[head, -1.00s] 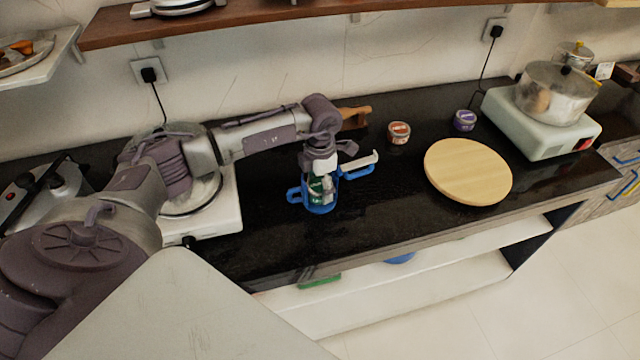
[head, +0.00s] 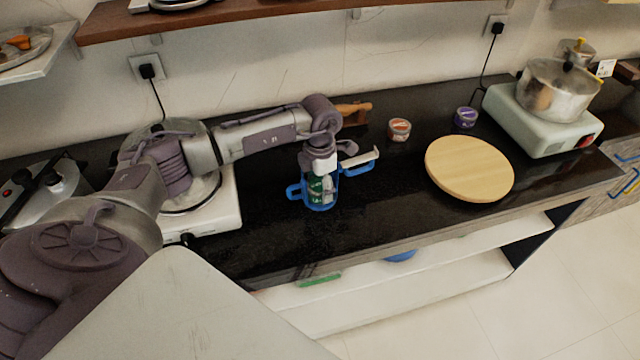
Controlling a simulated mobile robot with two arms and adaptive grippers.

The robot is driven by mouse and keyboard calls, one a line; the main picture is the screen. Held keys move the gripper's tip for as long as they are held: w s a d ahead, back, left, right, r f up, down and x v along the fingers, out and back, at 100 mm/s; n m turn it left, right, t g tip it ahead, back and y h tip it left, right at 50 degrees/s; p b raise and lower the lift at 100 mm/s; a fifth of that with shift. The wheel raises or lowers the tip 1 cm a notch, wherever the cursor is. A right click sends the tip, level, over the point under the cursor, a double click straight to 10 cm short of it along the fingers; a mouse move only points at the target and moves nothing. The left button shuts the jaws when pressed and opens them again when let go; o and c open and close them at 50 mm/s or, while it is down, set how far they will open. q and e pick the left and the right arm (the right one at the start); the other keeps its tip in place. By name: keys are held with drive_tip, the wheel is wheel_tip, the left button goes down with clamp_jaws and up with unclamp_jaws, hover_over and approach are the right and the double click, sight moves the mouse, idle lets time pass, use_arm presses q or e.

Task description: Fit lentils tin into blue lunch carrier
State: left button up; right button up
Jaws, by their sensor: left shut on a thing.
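The blue lunch carrier (head: 322,206) stands upright on the black counter. A blue handle shows on its left, and a blue part with a white top (head: 361,158) sticks out at its right. My left gripper (head: 320,182) points down into the carrier's opening. It is shut on a green and white tin (head: 314,187), which seems to be the lentils tin; its label is too small to read. The tin shows inside the blue frame. The gripper hides its top, and I cannot tell whether it rests on the carrier's bottom. My right gripper is not in view.
A red tin (head: 399,129) and a purple tin (head: 465,117) stand farther right. A round wooden board (head: 469,168) lies near the front edge. A white hotplate (head: 212,212) is at the left and a cooker with a pot (head: 556,90) at the right. A brown wooden object (head: 354,112) lies behind the carrier.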

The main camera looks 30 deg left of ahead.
use_arm(q)
drive_tip(key=o, duration=1.5)
drive_tip(key=shift+r, duration=0.1)
wheel_tip(320, 180, up, 15)
drive_tip(key=p, duration=0.9)
idle(0.5)
drive_tip(key=shift+d, duration=0.1)
idle(0.3)
